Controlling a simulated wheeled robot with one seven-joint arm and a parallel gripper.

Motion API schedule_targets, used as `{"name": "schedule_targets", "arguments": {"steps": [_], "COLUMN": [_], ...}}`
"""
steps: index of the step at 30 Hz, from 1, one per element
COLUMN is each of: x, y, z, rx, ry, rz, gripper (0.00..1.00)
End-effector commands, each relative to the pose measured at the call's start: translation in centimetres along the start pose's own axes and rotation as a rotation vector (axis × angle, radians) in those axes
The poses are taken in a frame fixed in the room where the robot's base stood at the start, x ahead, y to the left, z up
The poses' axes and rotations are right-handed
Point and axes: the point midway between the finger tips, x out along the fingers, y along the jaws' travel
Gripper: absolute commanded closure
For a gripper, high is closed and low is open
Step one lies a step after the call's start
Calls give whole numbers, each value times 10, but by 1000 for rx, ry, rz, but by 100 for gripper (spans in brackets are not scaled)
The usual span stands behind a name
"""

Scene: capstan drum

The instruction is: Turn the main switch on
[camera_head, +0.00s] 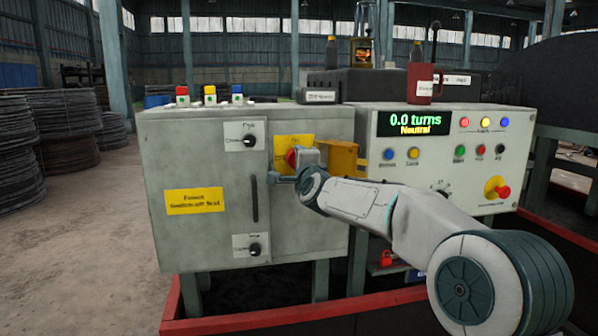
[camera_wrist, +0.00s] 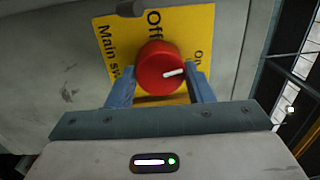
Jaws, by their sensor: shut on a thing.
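The main switch is a red round knob (camera_wrist: 158,68) with a white pointer mark, on a yellow plate (camera_wrist: 190,20) lettered "Off", "On" and "Main sw…". In the wrist view the plate appears rotated, and the white mark points to the right and slightly up, away from the word "Off". My gripper (camera_wrist: 160,82) has a finger on each side of the knob and is shut on it. In the head view the red knob (camera_head: 291,158) shows partly beside my gripper (camera_head: 285,175), at the cabinet front; my wrist hides part of the yellow plate (camera_head: 293,141).
A yellow bracket (camera_head: 343,158) stands right beside my wrist. The grey cabinet (camera_head: 200,150) has two black knobs and a vertical handle (camera_head: 255,198). The control panel (camera_head: 440,155) at right reads "0.0 turns Neutral" and carries a red emergency button (camera_head: 503,192). A red rail (camera_head: 240,326) runs below.

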Motion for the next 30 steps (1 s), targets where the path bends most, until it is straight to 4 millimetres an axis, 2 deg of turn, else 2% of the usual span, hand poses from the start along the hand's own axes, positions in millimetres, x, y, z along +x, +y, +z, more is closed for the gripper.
{"name": "schedule_targets", "arguments": {"steps": [10,28,29,30], "x": [0,0,0,0], "y": [2,0,1,1], "z": [1,0,0,0], "rx": [160,196,196,196], "ry": [9,12,12,12], "rz": [-2,-2,-2,-2], "gripper": [76,76,47,36]}}
